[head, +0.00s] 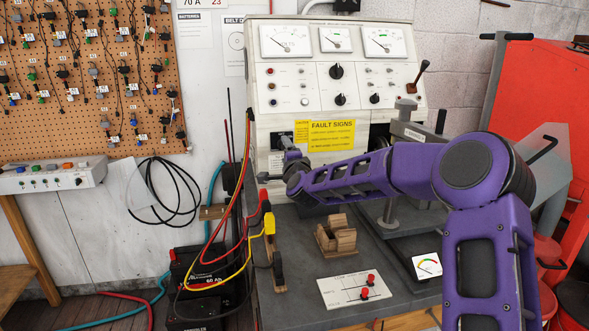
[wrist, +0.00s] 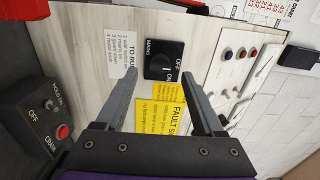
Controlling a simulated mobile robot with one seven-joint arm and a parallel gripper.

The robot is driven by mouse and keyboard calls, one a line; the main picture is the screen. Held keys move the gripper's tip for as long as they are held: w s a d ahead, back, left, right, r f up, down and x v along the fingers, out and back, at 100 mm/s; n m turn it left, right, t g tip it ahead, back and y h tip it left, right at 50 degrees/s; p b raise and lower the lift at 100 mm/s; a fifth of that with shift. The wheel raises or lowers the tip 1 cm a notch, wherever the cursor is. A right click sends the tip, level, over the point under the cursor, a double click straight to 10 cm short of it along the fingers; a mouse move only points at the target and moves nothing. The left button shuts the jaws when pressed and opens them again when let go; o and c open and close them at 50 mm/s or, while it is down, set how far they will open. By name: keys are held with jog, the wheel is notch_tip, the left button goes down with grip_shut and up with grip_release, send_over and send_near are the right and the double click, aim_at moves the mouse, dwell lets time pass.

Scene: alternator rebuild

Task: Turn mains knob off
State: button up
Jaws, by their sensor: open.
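The mains knob (wrist: 164,60) is black, on a black plate marked MAINS, OFF and ON, on the pale panel in the wrist view. Its exact pointer setting is too small to tell. In the head view its dark plate (head: 276,138) is on the lower left of the test bench front, partly covered by my gripper. My gripper (wrist: 161,73) is open and empty. Its two fingers point at the panel, one to each side of the knob in the picture. I cannot tell whether either finger touches it.
The yellow fault signs label (head: 326,135) is beside the knob. A black box with a red crank button (wrist: 62,131) is at the wrist view's lower left. Red and yellow leads (head: 247,180) hang left of the bench. A wooden block (head: 337,235) stands on the grey bench top.

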jog(key=s+d, duration=0.2)
jog(key=s, duration=1.1)
jog(key=shift+s+d, duration=0.35)
jog(key=shift+d, duration=0.05)
jog(key=shift+a, duration=0.1)
